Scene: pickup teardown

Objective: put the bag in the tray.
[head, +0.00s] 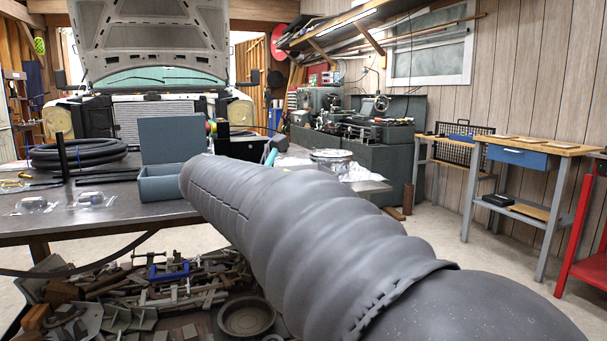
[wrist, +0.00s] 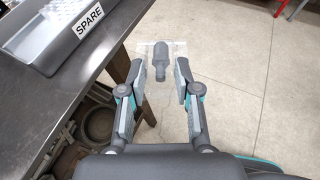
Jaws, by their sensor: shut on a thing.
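In the wrist view my gripper (wrist: 159,68) has its two fingers around a clear bag (wrist: 148,47) with a dark grey, rounded part inside. It is shut on the bag, which shows just beyond the fingertips, over the floor and to the right of the table edge. In the head view my own arm hides the gripper and the held bag, and I cannot make out the tray.
Two other clear bags with parts (head: 35,204) (head: 90,199) lie on the dark table (head: 130,212). An open grey-blue box (head: 168,183) and a coiled black hose (head: 78,153) are also there.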

